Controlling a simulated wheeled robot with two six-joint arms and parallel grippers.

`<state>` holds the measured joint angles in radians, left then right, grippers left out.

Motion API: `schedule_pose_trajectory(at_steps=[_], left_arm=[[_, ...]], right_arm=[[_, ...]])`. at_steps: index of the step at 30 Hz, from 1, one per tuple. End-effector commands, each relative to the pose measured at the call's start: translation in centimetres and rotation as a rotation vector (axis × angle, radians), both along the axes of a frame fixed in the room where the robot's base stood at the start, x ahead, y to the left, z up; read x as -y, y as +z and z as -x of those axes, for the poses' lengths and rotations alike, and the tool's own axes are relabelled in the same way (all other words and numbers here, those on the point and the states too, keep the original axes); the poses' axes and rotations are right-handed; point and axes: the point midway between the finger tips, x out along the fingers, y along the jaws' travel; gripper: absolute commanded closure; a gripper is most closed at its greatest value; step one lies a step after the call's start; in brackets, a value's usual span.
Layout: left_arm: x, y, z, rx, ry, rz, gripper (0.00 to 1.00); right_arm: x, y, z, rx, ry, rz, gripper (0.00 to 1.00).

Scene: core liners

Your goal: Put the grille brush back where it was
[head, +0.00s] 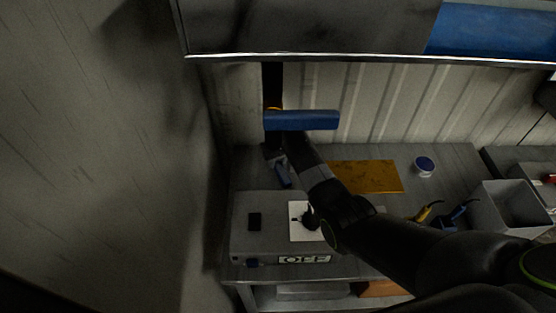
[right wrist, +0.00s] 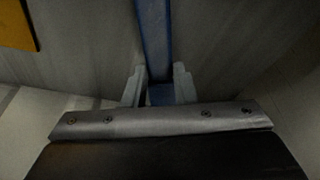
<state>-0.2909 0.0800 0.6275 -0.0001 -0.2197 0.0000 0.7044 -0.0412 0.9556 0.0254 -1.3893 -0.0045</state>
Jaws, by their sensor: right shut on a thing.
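My right gripper (head: 279,160) is over the back left of the bench, its arm reaching in from the right. It is shut on a long blue piece (head: 284,176), which I take to be the grille brush's handle. In the right wrist view the two grey fingers (right wrist: 158,88) stand on either side of this blue strip (right wrist: 155,40). The bristle end cannot be made out. My left gripper is not in view.
A blue bar (head: 310,121) shows above the gripper. A grey box (head: 270,230) with a white plate stands in front. An orange-brown board (head: 375,177), a blue-topped cup (head: 424,166) and a grey bin (head: 506,210) are to the right. A shelf (head: 310,30) overhangs the back.

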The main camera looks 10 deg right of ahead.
Motion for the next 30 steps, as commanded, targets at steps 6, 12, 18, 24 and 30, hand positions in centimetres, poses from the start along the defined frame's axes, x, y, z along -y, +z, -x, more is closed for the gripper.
schedule_pose_trajectory(at_steps=[6, 12, 18, 24, 30], left_arm=[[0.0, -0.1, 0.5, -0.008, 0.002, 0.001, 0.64], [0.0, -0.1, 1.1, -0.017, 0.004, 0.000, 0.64], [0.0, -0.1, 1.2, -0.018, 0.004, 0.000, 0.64], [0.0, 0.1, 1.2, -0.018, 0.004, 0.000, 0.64], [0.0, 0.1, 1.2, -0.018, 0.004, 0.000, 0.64]], right_arm=[[0.0, 0.0, 0.0, -0.002, 0.000, 0.000, 0.62], [0.0, 0.0, 0.0, -0.001, -0.001, 0.000, 0.53], [0.0, 0.2, 0.0, 0.000, -0.001, 0.000, 0.53], [0.1, 1.8, 0.4, 0.002, 0.000, 0.000, 0.53], [0.2, 4.9, 1.1, 0.004, 0.000, -0.001, 0.53]])
